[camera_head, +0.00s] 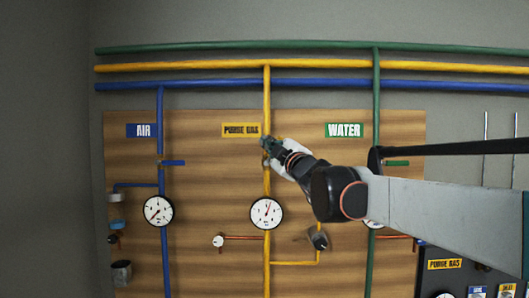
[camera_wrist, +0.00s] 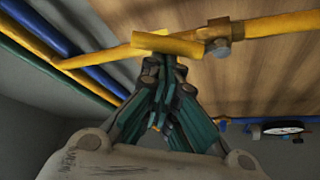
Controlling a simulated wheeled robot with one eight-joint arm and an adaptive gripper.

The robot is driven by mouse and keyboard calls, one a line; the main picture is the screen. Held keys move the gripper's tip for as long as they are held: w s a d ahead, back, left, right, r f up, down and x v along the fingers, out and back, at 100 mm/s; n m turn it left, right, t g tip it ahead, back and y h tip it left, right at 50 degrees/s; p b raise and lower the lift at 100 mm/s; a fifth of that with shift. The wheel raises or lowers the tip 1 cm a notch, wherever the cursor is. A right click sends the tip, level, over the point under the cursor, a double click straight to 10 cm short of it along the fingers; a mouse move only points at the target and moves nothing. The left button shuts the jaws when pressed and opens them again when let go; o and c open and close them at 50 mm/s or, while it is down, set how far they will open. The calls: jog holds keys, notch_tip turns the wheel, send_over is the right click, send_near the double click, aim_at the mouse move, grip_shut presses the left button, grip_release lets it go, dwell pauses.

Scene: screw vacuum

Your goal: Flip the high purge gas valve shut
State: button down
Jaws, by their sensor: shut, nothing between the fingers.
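The yellow purge gas pipe (camera_head: 267,95) runs down the wooden board beside the PURGE GAS label (camera_head: 241,130). In the head view my gripper (camera_head: 268,146) is in front of this pipe, just right of the label, and hides most of the high valve. In the wrist view the yellow valve handle (camera_wrist: 185,46) shows beside the valve body (camera_wrist: 216,36) on the yellow pipe (camera_wrist: 270,25). It lies roughly along the pipe, but its exact angle is unclear. My gripper's fingertips (camera_wrist: 166,62) are shut and empty, right at the handle; contact cannot be told.
The blue air handle (camera_head: 174,163) and green water handle (camera_head: 397,163) stick out sideways on neighbouring pipes. A gauge (camera_head: 267,213) and a lower purge gas branch (camera_head: 293,263) are below. My arm comes from the right, partly covering the water gauge.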

jog(key=shift+d+f+m+t+h+b, duration=0.7)
jog(key=shift+m+h+b, duration=0.3)
jog(key=shift+m, duration=1.15)
jog(key=shift+d+f+m+t+h+b, duration=0.7)
jog(key=shift+m+h, duration=0.5)
jog(key=shift+m, duration=1)
jog(key=shift+d+f+m+t+h+b, duration=0.5)
jog(key=shift+d+m+t+h+b, duration=0.5)
jog(key=shift+m, duration=1.15)
jog(key=shift+a+f, duration=0.1)
jog(key=shift+a, duration=0.05)
notch_tip(320, 180, up, 4)
jog(key=s+r+p, duration=0.1)
jog(key=p, duration=0.2)
jog(key=b+v, duration=0.2)
jog(key=v, duration=0.8)
jog(key=shift+a+f, duration=0.5)
jog(key=shift+a, duration=0.05)
